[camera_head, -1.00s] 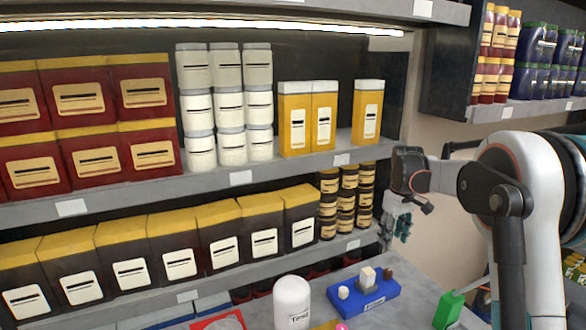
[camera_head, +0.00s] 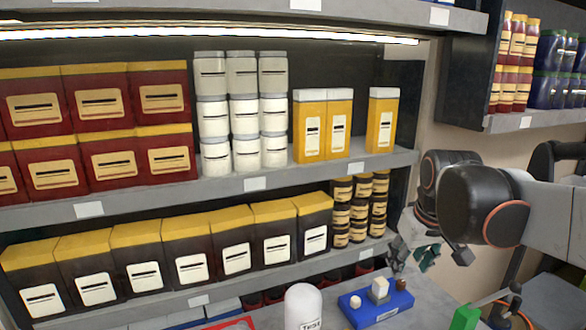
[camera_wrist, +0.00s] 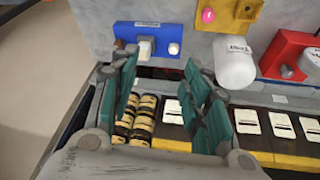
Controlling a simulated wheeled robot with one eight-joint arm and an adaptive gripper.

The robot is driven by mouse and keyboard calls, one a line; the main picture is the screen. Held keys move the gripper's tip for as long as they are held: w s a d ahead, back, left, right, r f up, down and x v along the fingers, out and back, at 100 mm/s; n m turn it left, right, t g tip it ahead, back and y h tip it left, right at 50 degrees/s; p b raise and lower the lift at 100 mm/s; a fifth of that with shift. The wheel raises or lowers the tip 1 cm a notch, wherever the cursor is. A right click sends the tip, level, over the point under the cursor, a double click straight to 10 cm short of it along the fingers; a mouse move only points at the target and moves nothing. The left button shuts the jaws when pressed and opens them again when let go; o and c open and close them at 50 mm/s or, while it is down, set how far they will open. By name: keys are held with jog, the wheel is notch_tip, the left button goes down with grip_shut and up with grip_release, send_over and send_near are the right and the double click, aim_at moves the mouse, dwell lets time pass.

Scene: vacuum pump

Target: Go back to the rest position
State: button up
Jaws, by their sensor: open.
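My gripper (camera_head: 414,256) hangs in front of the right end of the lower shelf, above the grey table. In the wrist view my gripper (camera_wrist: 162,68) has its two green-padded fingers spread apart with nothing between them. My arm reaches in from the right of the head view. Under the gripper is a blue block (camera_head: 358,314) with a white cube and small knobs on it; the block also shows in the wrist view (camera_wrist: 126,31), apart from the fingers.
A white bottle (camera_head: 302,305) stands on the table (camera_head: 425,296) left of the blue block. A green object (camera_head: 466,317) is at right. Shelves hold red-yellow boxes (camera_head: 100,101), white jars (camera_head: 243,112) and dark jars (camera_head: 341,215). A wall shelf (camera_head: 510,122) is at upper right.

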jog(key=s+a+f+m+t, duration=0.1)
jog(key=s+a+f, duration=0.1)
jog(key=s, duration=0.6)
jog(key=s+a+f+m+t, duration=0.1)
jog(key=s+f, duration=0.3)
jog(key=s, duration=0.4)
jog(key=shift+s+a+t, duration=0.3)
jog(key=shift+a+t, duration=0.2)
jog(key=shift+a, duration=0.1)
dwell(0.7)
